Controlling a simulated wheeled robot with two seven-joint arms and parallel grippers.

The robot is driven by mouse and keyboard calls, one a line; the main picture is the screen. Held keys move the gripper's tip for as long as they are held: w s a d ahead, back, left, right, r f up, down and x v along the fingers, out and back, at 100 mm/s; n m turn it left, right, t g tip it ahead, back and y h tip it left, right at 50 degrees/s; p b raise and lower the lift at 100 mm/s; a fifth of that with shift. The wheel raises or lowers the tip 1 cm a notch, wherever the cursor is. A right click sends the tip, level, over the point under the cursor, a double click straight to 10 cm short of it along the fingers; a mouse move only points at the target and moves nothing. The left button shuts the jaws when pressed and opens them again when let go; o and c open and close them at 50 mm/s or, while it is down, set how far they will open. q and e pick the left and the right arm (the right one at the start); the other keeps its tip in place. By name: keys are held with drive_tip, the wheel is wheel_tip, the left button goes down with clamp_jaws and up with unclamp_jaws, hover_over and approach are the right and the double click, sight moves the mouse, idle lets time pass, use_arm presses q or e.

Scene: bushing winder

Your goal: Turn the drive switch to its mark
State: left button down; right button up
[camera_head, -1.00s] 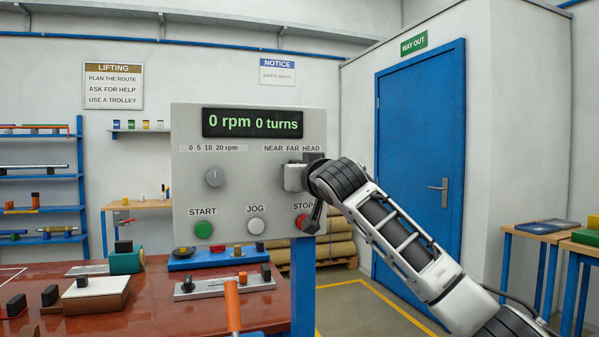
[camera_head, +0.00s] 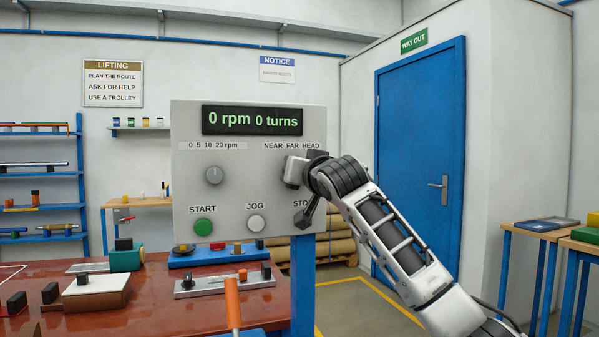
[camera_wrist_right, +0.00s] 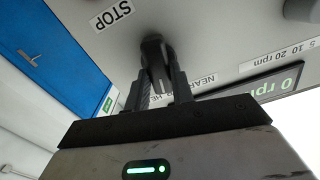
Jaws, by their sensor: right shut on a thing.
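The grey control panel (camera_head: 255,175) shows a display (camera_head: 252,121) reading 0 rpm 0 turns. The dark drive switch (camera_wrist_right: 153,47) sits on the panel face below the NEAR FAR HEAD label (camera_head: 291,146). My right gripper (camera_wrist_right: 160,80) is shut on this switch in the right wrist view. In the head view my right gripper and wrist hide the switch, so which mark it points to cannot be seen. My left gripper is in neither view.
A speed knob (camera_head: 214,175) and the START (camera_head: 203,226) and JOG (camera_head: 256,223) buttons are on the panel. My right gripper hides the STOP button. A red bench (camera_head: 150,305) with fixtures and an orange handle (camera_head: 232,303) lies below. A blue door (camera_head: 420,160) stands behind my arm.

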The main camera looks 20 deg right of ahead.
use_arm(q)
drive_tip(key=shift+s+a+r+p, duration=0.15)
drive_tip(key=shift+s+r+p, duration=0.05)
drive_tip(key=shift+p, duration=0.65)
use_arm(e)
drive_tip(key=m, duration=0.6)
drive_tip(key=shift+d+f, duration=0.1)
drive_tip(key=shift+d, duration=0.05)
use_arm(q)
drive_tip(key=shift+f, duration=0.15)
use_arm(e)
drive_tip(key=shift+m, duration=0.3)
drive_tip(key=o, duration=1)
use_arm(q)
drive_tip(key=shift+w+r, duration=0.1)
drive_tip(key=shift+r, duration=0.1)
